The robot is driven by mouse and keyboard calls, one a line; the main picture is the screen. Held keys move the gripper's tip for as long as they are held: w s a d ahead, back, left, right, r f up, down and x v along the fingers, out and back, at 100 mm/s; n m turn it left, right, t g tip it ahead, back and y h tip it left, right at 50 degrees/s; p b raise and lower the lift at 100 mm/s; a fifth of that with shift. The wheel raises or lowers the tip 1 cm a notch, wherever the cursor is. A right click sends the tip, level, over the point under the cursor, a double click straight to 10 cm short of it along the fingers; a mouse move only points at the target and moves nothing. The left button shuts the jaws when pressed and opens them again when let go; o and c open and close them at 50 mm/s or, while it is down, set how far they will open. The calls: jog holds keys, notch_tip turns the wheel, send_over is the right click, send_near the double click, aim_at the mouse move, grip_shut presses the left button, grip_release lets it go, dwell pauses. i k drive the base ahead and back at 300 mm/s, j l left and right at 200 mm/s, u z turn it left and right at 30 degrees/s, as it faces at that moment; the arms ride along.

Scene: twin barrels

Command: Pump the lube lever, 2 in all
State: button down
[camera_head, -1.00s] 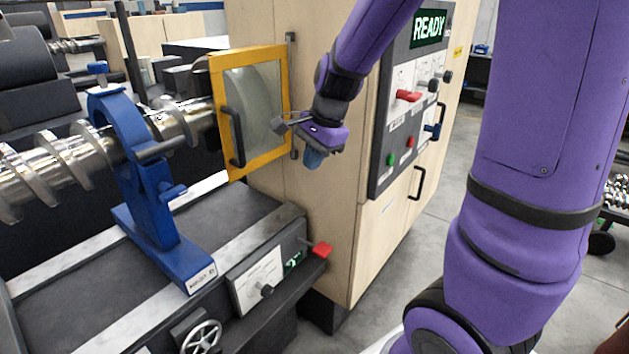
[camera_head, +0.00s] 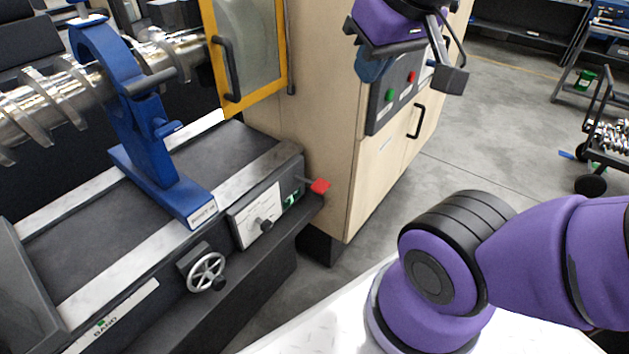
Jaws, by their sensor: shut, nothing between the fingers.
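A short lever with a red grip (camera_head: 319,186) sticks out at the right end of the machine bed front, beside a small green-lit window (camera_head: 292,200). I cannot read its label, so I cannot tell whether it is the lube lever. My gripper (camera_head: 450,80) is at the upper right, in front of the cabinet's control panel. Its grey fingers are shut and empty, well above and to the right of the red grip, touching nothing that I can see. The upper part of the panel is out of view or hidden behind my gripper.
The control panel (camera_head: 378,120) has a green and a red button. A yellow-framed door (camera_head: 211,50) stands beside the cabinet. A blue steady rest (camera_head: 150,160) and a handwheel (camera_head: 206,272) are on the bed. Open floor (camera_head: 500,150) and a cart lie to the right.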

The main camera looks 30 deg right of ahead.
aim_at(320, 186)
jog(key=i+j, duration=0.2)
jog(key=j, duration=0.15)
jog(key=i+j, duration=0.15)
jog(key=j, duration=0.2)
jog(key=i+j, duration=0.2)
jog(key=j, duration=0.2)
jog(key=z, duration=1.65)
